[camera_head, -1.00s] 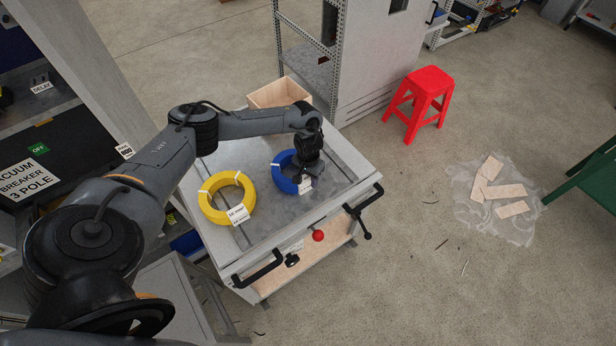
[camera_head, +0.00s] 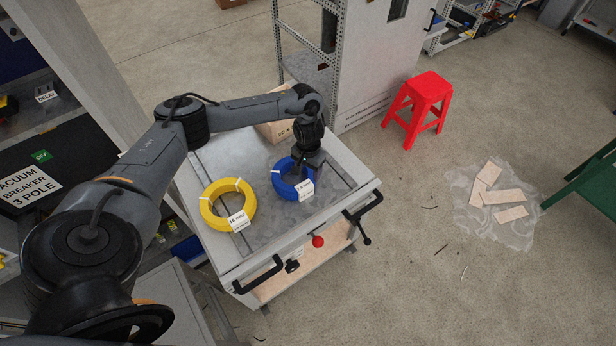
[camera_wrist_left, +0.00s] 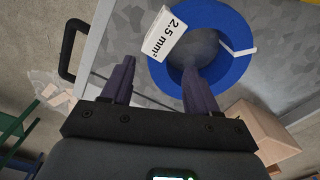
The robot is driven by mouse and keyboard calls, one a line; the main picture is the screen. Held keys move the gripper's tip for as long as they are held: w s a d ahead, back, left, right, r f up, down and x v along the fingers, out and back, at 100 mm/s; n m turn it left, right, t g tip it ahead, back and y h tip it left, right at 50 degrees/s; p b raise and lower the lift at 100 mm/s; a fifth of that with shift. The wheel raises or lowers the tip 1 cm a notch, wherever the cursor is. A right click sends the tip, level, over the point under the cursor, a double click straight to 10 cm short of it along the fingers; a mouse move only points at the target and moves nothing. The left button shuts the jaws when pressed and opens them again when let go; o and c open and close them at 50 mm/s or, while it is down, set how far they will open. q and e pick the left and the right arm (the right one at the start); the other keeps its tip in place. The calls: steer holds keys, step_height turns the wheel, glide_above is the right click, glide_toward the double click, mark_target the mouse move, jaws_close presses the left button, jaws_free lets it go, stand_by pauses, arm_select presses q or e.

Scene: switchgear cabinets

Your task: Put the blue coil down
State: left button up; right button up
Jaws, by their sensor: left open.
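The blue coil (camera_head: 279,185) lies flat on the metal top of the cart (camera_head: 255,238), with a white label on its front right side. My left gripper (camera_head: 302,170) is over the coil's far side in the head view. In the left wrist view, the jaws (camera_wrist_left: 160,66) are apart with no coil gripped between them. There, one finger overlaps the ring and opening of the blue coil (camera_wrist_left: 239,68), and the other is outside the ring. The finger height above the coil is hard to judge. My right gripper is not in view.
A yellow coil (camera_head: 209,212) lies on the cart left of the blue one. A wooden box (camera_head: 270,130) is at the cart's far edge, partly behind my arm. A grey cabinet (camera_head: 375,75) stands behind, and a red stool (camera_head: 430,88) stands to the right.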

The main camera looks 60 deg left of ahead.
arm_select(q)
step_height(320, 180, up, 3)
steer(key=shift+r+p, duration=0.2)
steer(key=shift+p, duration=0.2)
steer(key=w+d+f+m+t+h, duration=0.1)
steer(key=d+f+m, duration=0.15)
steer(key=d, duration=0.45)
steer(key=w+d+f+m+t, duration=0.1)
steer(key=d+f+m, duration=0.15)
steer(key=d, duration=0.35)
steer(key=s+d+r+m+t+h, duration=0.1)
steer(key=s+d+m+t, duration=0.1)
steer(key=d, duration=0.9)
steer(key=s+d+r+m+t+h, duration=0.1)
steer(key=s+d+m+t, duration=0.15)
steer(key=d, duration=0.85)
steer(key=s+a+r+n+g+y, duration=0.1)
steer(key=s+a+r, duration=0.1)
steer(key=s+a, duration=0.3)
steer(key=s+a+r+n+g+y, duration=0.1)
steer(key=s+a, duration=0.4)
steer(key=s, duration=0.6)
steer(key=shift+s+r+n+g+y, duration=0.4)
steer(key=shift+r+n+g, duration=0.05)
steer(key=shift+r, duration=0.35)
steer(key=shift+a+r, duration=0.1)
